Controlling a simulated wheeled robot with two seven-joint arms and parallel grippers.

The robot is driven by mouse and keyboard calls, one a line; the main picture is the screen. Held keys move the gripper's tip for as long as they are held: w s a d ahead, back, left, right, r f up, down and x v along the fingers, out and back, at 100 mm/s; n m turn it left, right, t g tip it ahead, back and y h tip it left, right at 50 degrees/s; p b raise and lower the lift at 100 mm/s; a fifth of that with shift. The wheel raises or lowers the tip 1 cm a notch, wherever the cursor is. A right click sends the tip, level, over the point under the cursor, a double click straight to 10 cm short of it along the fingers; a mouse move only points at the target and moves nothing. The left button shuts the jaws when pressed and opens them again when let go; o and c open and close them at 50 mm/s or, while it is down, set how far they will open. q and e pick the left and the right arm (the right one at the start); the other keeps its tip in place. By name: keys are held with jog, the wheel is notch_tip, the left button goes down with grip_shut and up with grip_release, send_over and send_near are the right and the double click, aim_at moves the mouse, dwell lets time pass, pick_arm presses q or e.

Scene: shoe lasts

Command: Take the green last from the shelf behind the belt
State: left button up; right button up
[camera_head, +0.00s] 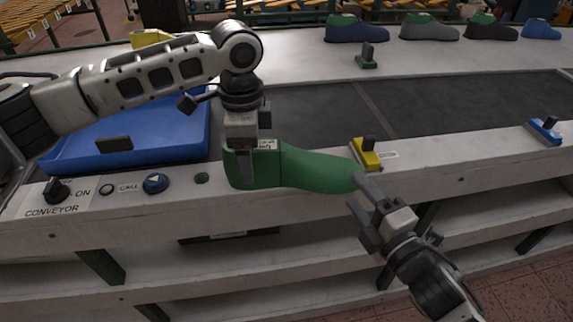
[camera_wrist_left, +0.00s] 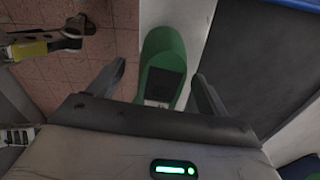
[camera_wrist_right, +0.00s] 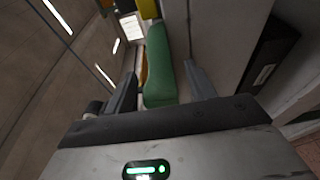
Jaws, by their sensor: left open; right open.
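The green last (camera_head: 318,170) lies lengthwise along the front ledge of the belt, its heel to the left and its toe to the right. My left gripper (camera_head: 242,160) points down at the heel end and is open; in the left wrist view the last (camera_wrist_left: 163,55) shows between and beyond its fingers (camera_wrist_left: 160,78). My right gripper (camera_head: 360,200) is open near the toe; in the right wrist view the last (camera_wrist_right: 158,65) shows between its fingers (camera_wrist_right: 160,78). I cannot tell whether either gripper touches it.
A blue tray (camera_head: 130,160) stands at left behind my left arm.

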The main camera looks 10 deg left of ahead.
aim_at(349, 183)
pick_arm(q)
jog(key=shift+f, duration=1.5)
pick_arm(e)
jog(key=shift+x, duration=1.55)
pick_arm(q)
jog(key=c, duration=0.9)
pick_arm(e)
jog(key=c, duration=0.8)
pick_arm(q)
jog(key=c, duration=0.4)
pick_arm(e)
grip_shut()
pick_arm(q)
jog(key=shift+c, duration=1.2)
pick_arm(e)
jog(key=shift+r, duration=0.1)
